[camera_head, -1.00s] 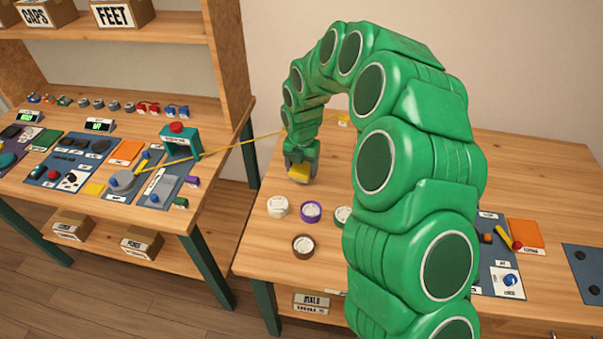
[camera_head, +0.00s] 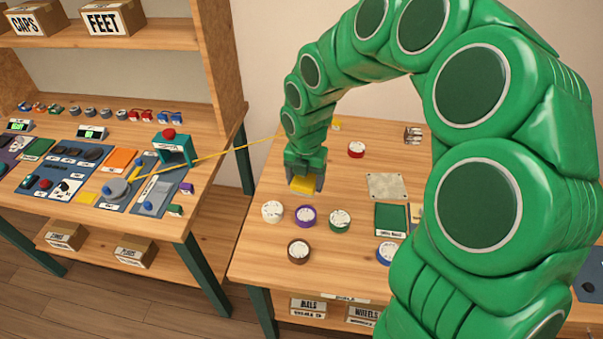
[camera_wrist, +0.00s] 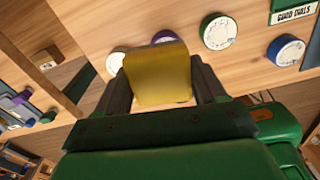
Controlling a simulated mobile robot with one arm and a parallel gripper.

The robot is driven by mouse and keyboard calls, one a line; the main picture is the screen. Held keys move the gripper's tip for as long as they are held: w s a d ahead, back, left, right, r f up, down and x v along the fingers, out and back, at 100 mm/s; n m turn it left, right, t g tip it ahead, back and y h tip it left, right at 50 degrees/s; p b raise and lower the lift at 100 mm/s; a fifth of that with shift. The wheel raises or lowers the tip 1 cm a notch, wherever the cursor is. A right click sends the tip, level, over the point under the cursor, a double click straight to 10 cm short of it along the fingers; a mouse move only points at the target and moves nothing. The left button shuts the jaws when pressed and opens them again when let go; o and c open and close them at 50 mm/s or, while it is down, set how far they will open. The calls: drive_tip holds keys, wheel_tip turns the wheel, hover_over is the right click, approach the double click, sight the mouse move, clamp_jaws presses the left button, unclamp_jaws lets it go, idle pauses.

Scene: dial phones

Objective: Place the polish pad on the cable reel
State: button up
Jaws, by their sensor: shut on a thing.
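My gripper (camera_head: 304,182) is shut on a yellow block (camera_head: 302,185), which appears to be the polish pad. It holds the block above the right table, behind the white and purple discs. The block also fills the jaws in the wrist view (camera_wrist: 158,74). Round discs with pale tops stand on the table: white (camera_head: 271,212), purple (camera_head: 305,216), green (camera_head: 340,220), brown (camera_head: 298,251), blue (camera_head: 387,253) and red (camera_head: 356,149). I cannot tell which object is the cable reel. A grey round piece (camera_head: 115,190) on the left bench lies at one end of a yellow line.
The yellow line (camera_head: 225,153) spans the gap between the benches. A metal plate (camera_head: 386,186) and a green mat (camera_head: 391,220) lie right of my gripper. A teal stand with a red button (camera_head: 172,147) is on the left bench. My arm hides much of the table's right side.

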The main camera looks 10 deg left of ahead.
sight(309, 188)
drive_tip(key=shift+s+d+r, duration=0.35)
drive_tip(key=shift+s, duration=0.35)
drive_tip(key=shift+s+d+r, duration=0.3)
drive_tip(key=shift+s+r, duration=0.05)
drive_tip(key=shift+s, duration=0.35)
